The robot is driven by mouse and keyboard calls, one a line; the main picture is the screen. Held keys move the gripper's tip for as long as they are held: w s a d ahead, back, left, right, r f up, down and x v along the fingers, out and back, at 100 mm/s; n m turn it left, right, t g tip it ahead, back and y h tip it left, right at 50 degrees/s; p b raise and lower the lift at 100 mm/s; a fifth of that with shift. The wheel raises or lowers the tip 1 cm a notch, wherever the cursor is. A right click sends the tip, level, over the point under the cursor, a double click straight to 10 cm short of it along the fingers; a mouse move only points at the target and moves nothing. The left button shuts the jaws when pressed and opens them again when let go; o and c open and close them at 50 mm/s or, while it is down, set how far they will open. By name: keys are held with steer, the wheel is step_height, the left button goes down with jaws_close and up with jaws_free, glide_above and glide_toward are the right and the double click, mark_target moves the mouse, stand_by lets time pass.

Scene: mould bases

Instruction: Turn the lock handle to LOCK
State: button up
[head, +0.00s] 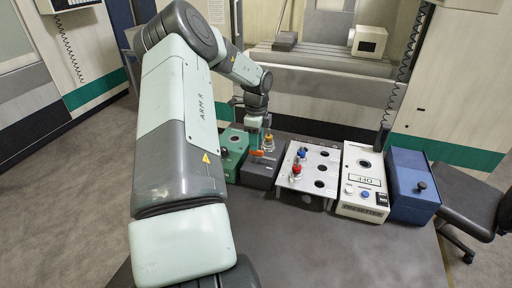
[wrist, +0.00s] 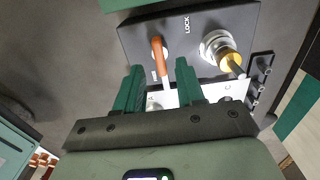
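The dark mould base (wrist: 135,40) carries an orange lock handle (wrist: 160,58) and a white LOCK label (wrist: 187,25) to the upper right of it. The handle runs roughly up and down in the wrist view, not toward the label. My gripper (wrist: 159,66) is open, with one green finger on each side of the handle's lower part and visible gaps between. In the head view my gripper (head: 256,138) is above the dark base (head: 258,173), with a bit of the orange handle (head: 257,153) showing. A small white mark left of the handle is too small to read.
A metal socket holding a gold-topped tool (wrist: 228,60) stands close right of the handle. A green box (head: 235,142) is left of the base. A plate with holes (head: 310,172), a white presetter (head: 362,180) and a blue box (head: 412,187) stand to the right.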

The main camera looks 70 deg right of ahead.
mark_target(256, 155)
steer(key=shift+f, duration=1.65)
jaws_close()
